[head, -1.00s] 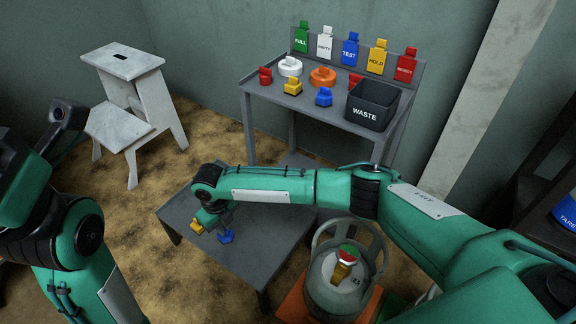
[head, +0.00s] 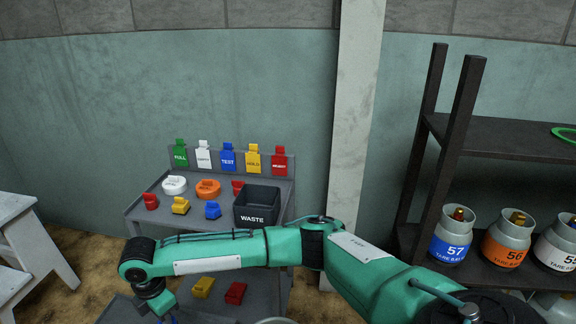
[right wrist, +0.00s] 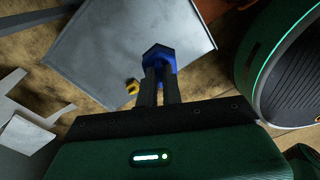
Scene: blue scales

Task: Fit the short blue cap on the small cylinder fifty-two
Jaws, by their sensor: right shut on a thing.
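In the right wrist view, my right gripper (right wrist: 160,72) is shut on a blue cap (right wrist: 158,54) that shows beyond its fingertips, in front of the grey low table (right wrist: 105,50). I cannot tell how far above the table it is. In the head view my right gripper (head: 163,308) is at the bottom edge, pointing down, and the cap is almost wholly cut off. A pale rim at the bottom edge (head: 275,321) may be the small cylinder's top; its number is not visible. My left gripper is out of view.
A grey bench (head: 135,212) holds coloured caps, rings, tags and a black waste bin (head: 257,206). Yellow (head: 203,288) and red caps (head: 235,293) lie on its lower shelf. A dark rack (head: 490,270) with numbered cylinders stands right. A white step stool (head: 35,240) stands left.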

